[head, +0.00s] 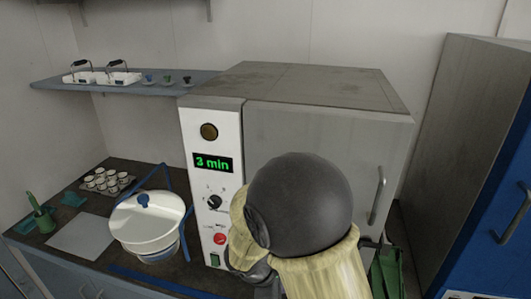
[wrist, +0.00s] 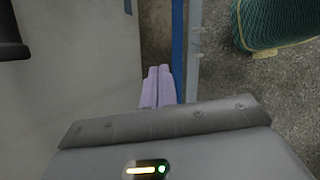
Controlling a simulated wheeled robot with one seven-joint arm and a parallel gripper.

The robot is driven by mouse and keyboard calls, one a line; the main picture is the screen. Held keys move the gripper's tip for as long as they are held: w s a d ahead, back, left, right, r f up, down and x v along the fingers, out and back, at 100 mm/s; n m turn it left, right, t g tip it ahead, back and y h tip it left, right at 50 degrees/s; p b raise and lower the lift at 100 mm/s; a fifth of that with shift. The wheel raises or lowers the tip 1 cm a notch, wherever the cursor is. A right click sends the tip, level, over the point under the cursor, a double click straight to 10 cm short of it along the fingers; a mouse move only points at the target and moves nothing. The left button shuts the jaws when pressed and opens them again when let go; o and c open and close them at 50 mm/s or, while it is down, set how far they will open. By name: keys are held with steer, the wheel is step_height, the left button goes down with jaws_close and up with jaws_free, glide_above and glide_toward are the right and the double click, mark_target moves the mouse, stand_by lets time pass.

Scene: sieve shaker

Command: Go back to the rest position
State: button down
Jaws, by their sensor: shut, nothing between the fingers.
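My gripper (wrist: 157,80) shows in the wrist view with its two pale purple fingers side by side, shut and empty. It points down past a plain grey surface (wrist: 75,95) on the left and a blue strip (wrist: 177,50) on the right. In the head view my arm covers the lower front of the large grey machine (head: 310,125), and the gripper cannot be made out there. The machine's white panel shows a green "3 min" display (head: 212,163), a black knob (head: 215,202) and a red button (head: 219,239).
A white lidded pan (head: 150,222) with a blue knob stands on the dark bench left of the machine. A tray of small cups (head: 107,181) is behind it. A blue-grey shelf (head: 115,83) holds white baskets. A grey cabinet (head: 475,150) stands right. A green mesh item (wrist: 275,22) shows in the wrist view.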

steer(key=s+d+r+m+y, duration=0.2)
steer(key=d+m, duration=0.3)
steer(key=m, duration=0.3)
steer(key=s+d+r+m+y, duration=0.3)
steer(key=s+d+r+m, duration=0.1)
steer(key=m, duration=0.4)
steer(key=shift+s+d+m, duration=0.4)
steer(key=shift+s+d, duration=0.3)
steer(key=shift+d, duration=0.5)
steer(key=shift+w, duration=0.1)
steer(key=shift+a, duration=0.4)
steer(key=shift+w, duration=0.55)
